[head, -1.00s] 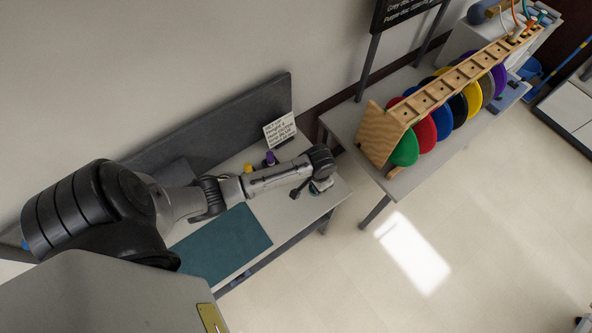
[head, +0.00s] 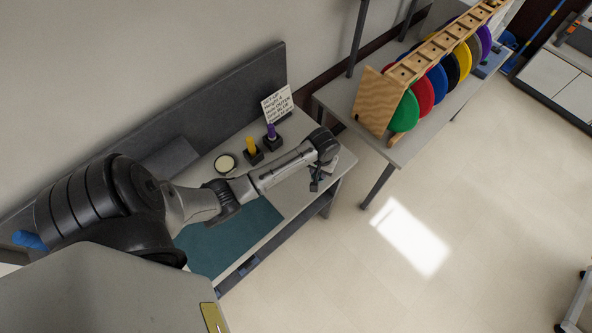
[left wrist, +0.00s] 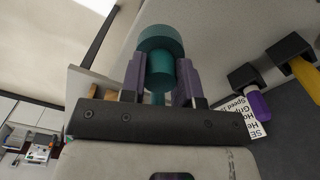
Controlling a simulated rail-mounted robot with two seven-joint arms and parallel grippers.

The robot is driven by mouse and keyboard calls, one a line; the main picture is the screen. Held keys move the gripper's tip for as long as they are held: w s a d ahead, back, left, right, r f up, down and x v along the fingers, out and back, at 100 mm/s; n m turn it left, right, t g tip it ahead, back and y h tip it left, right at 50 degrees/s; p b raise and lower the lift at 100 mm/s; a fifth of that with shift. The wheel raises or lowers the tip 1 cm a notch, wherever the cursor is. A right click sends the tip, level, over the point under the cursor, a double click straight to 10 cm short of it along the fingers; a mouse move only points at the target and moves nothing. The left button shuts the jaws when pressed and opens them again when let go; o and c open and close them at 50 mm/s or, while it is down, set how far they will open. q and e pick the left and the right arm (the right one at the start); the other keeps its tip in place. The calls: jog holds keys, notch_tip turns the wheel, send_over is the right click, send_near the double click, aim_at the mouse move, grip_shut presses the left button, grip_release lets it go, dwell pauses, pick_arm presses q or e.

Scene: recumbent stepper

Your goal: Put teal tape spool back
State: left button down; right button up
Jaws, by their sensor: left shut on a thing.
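The teal spool (left wrist: 160,42) is between the two fingers of my left gripper (left wrist: 162,82) in the left wrist view. It has a wide round top and a narrower stem, and the fingers press on the stem. In the head view my left gripper (head: 316,184) hangs at the right end of the grey table, and I cannot make out the spool there. A purple piece (head: 271,132) and a yellow piece (head: 252,146) stand in dark holders on the table. My right gripper is not in view.
A printed card (head: 277,104) stands behind the holders. A round pale-topped item (head: 225,163) and a teal mat (head: 232,240) are on the grey table. A wooden rack (head: 375,103) with coloured discs stands on another table to the right, across a gap.

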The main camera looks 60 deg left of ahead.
pick_arm(q)
jog(key=s+a+f, duration=0.1)
jog(key=a+f, duration=0.1)
jog(key=a, duration=0.1)
jog(key=s+a+f, duration=0.3)
jog(key=a+f, duration=0.1)
jog(key=a, duration=0.1)
jog(key=shift+s+a, duration=0.15)
jog(key=shift+a, duration=0.2)
jog(key=shift+f, duration=1.95)
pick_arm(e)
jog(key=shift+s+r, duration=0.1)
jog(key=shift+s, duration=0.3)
pick_arm(q)
jog(key=shift+f, duration=0.15)
jog(key=c, duration=0.8)
grip_release()
jog(key=shift+c, duration=0.2)
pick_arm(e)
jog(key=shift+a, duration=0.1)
